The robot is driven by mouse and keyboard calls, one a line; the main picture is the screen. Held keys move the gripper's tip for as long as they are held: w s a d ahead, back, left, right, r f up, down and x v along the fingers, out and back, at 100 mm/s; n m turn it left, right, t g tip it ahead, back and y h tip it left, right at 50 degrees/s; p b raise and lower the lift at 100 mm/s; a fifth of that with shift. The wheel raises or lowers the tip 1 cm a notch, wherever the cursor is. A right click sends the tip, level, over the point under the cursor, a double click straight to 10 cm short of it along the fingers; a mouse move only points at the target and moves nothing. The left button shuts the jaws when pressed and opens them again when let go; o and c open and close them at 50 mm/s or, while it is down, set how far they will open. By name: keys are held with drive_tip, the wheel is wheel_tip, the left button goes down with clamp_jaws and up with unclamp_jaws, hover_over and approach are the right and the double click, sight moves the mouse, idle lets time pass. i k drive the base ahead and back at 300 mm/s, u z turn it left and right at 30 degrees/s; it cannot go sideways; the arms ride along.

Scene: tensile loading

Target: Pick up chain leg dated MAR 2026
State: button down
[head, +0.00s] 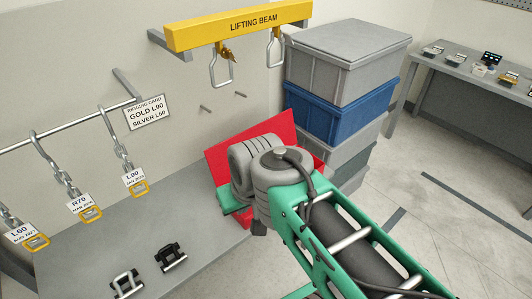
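Three chain legs hang side by side from a grey rail at the left, each with a white tag and a yellow-framed piece at its lower end. The L60 chain leg (17,221) is nearest, and its date seems to read AUG 2027. The R70 chain leg (67,178) hangs in the middle; its small date line looks like MAR but the year is hard to read. The L90 chain leg (119,150) is farthest right, its date too small to read surely.
A yellow lifting beam (240,25) with two hanging hooks is above. A rigging card (147,111) reads GOLD L90, SILVER L60. Two black-and-metal fittings lie on the grey bench (205,262). A red panel (222,140) stands behind my wrist; stacked bins (340,105) stand right.

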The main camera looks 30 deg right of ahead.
sight(82, 204)
drive_tip(key=u, duration=5.35)
drive_tip(key=k, duration=0.8)
drive_tip(key=z, duration=0.5)
